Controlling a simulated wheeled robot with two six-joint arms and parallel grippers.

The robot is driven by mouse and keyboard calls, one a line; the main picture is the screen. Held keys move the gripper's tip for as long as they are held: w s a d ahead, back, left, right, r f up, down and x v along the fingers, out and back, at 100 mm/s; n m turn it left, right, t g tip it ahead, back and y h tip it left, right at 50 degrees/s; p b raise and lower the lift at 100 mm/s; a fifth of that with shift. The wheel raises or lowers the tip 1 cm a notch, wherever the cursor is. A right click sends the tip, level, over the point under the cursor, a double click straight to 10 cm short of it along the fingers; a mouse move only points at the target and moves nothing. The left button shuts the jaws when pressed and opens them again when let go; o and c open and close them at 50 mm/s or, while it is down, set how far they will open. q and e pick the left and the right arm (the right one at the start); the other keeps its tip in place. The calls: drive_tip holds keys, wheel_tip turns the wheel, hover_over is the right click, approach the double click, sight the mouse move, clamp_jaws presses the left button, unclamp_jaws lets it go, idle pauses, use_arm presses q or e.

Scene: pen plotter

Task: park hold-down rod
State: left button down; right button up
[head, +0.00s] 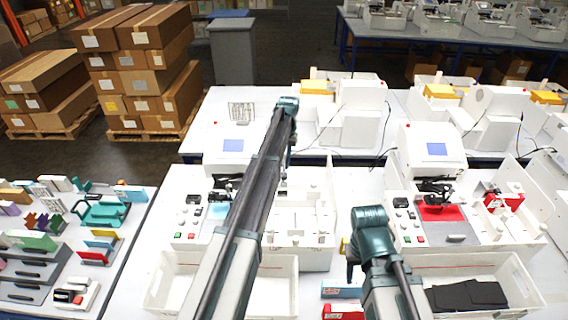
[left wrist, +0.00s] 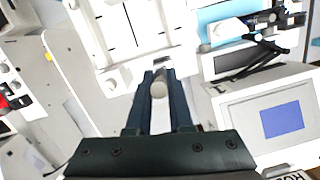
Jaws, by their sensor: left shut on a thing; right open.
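My left gripper (left wrist: 159,76) is shut on a pale rounded rod end (left wrist: 159,89), seen between its two dark fingers in the left wrist view. The rod's length is hidden. The gripper is over the edge of a white plotter bed (left wrist: 165,52) with black lines. In the head view my left arm crosses the left plotter (head: 318,258), and its gripper (head: 291,150) is small and partly hidden at the machine's back. My right gripper (head: 350,266) is open, mostly hidden by its arm, between the two plotters.
The right plotter (head: 408,232) has a red sheet (head: 440,212) and a white bin (head: 525,285) in front. A white bin (head: 165,284) stands before the left plotter. Monitor housings (head: 432,150) rise behind. A side table at left holds several coloured parts (head: 103,212).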

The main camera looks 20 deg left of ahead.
use_arm(q)
drive_tip(key=shift+w+a+g, duration=0.15)
drive_tip(key=shift+w+g, duration=0.15)
drive_tip(key=shift+w, duration=0.2)
use_arm(e)
drive_tip(key=shift+w+a, duration=0.15)
drive_tip(key=shift+w, duration=0.35)
use_arm(q)
drive_tip(key=shift+r, duration=0.1)
drive_tip(key=c, duration=0.8)
unclamp_jaws()
use_arm(e)
drive_tip(key=shift+w, duration=0.1)
